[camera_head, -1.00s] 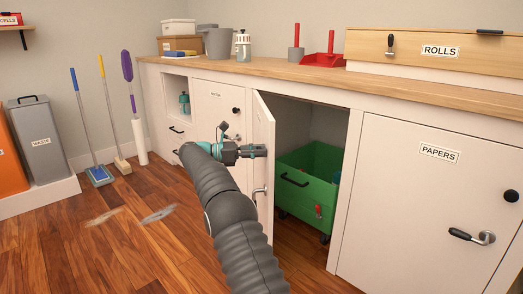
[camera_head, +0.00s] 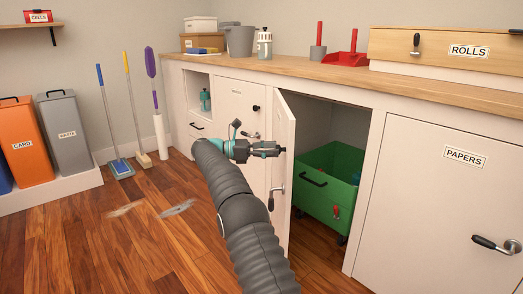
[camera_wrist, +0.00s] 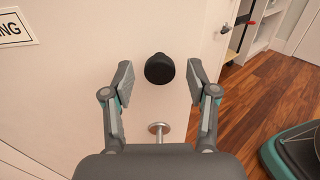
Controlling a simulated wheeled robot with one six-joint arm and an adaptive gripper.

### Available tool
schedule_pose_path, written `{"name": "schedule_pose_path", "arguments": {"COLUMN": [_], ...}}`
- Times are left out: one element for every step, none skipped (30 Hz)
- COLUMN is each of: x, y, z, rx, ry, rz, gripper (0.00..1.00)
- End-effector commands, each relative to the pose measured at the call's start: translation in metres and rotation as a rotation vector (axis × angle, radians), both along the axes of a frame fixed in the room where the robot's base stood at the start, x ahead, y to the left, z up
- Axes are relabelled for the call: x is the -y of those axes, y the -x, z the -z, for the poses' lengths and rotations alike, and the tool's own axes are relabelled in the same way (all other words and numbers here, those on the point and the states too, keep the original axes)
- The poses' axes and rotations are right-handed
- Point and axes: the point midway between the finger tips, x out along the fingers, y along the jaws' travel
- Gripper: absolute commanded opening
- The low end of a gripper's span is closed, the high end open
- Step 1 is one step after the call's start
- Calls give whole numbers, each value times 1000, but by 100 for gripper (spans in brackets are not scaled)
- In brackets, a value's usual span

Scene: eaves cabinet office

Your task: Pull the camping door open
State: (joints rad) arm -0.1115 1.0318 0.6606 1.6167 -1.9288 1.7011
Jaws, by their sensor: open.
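The camping door (camera_head: 286,190) stands ajar, its free edge swung out from the white cabinet. The wrist view shows its outer face (camera_wrist: 75,85) with part of a label ending in "NG" (camera_wrist: 14,27). A round black knob (camera_wrist: 159,68) is on that face, and a metal handle (camera_wrist: 158,128) is below it. My gripper (camera_wrist: 160,82) is open, one finger on each side of the knob, with gaps visible. In the head view my gripper (camera_head: 277,149) is close to the outer face, and the knob is hidden there.
A green crate (camera_head: 327,212) is inside the opening behind the door. The PAPERS door (camera_head: 420,200) is shut at right. Brooms and mops (camera_head: 120,168) and bins (camera_head: 65,135) stand at left. Wooden floor (camera_head: 150,250) is free in front at left.

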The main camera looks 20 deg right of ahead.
Motion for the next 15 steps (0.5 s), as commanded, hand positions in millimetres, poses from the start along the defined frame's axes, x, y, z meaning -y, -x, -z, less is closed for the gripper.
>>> {"name": "schedule_pose_path", "arguments": {"x": [-8,-12,-18,-23,-27,-30,-32,-34,-37,-39,-41,-43,-45,-46,-47], "y": [-3,-4,-6,-6,-7,-8,-9,-10,-11,-11,-11,-12,-12,-12,-12], "z": [1,1,1,1,1,1,1,1,1,1,0,0,0,1,0], "rx": [0,1,2,1,1,1,1,1,1,0,2,1,1,0,0], "ry": [0,0,1,1,0,0,0,0,1,1,1,1,1,1,1], "rz": [-3,-3,-3,-2,-3,-2,-2,-2,-2,-1,-1,-1,-1,-1,-1], "gripper": [58,58,58,58,58,58,58,58,58,58,58,58,58,58,58]}}
